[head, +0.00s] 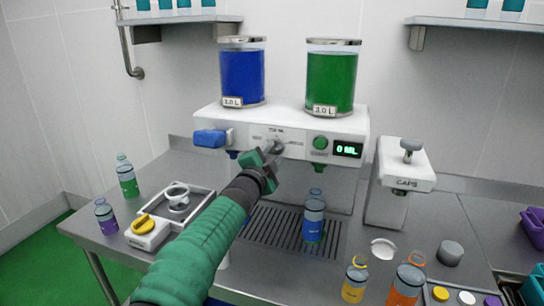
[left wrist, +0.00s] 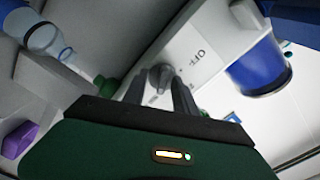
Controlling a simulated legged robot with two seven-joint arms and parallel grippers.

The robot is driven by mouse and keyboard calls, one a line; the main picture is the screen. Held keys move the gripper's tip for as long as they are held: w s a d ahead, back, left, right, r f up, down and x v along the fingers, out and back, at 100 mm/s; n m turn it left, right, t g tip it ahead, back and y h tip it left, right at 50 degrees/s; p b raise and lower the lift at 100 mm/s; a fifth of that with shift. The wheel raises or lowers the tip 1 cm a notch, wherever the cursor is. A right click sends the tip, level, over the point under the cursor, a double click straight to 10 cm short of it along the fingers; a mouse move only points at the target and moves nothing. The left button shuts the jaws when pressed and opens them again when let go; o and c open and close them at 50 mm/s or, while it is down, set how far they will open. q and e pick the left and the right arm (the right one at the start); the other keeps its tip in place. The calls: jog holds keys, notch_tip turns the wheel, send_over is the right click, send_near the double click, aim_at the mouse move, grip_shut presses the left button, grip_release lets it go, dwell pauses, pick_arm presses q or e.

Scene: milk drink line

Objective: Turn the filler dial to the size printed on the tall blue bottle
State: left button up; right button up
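The filler dial (head: 277,147) is a grey knob on the front of the white filling machine (head: 212,118), with small size marks around it. My left gripper (head: 270,155) is right at the dial. In the left wrist view the dial (left wrist: 160,78) shows between and just beyond the two dark fingers (left wrist: 158,92), which stand apart. Contact is not clear. "OFF" is printed near it in that view. The tall blue bottle (head: 314,222) stands upright under the machine on the drip grate; its printed size is too small to read. My right gripper is not in view.
A green button (head: 320,143) and a display (head: 348,150) reading about 0 ML sit right of the dial. A blue tank (head: 242,78) and a green tank (head: 331,82) stand on top. A capping machine (head: 408,168) is at right. Several small bottles and caps stand around the counter.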

pick_arm(q)
jog(key=b+v, duration=0.4)
jog(key=v, duration=1.2)
jog(key=shift+s, duration=0.35)
jog(key=shift+a, duration=0.1)
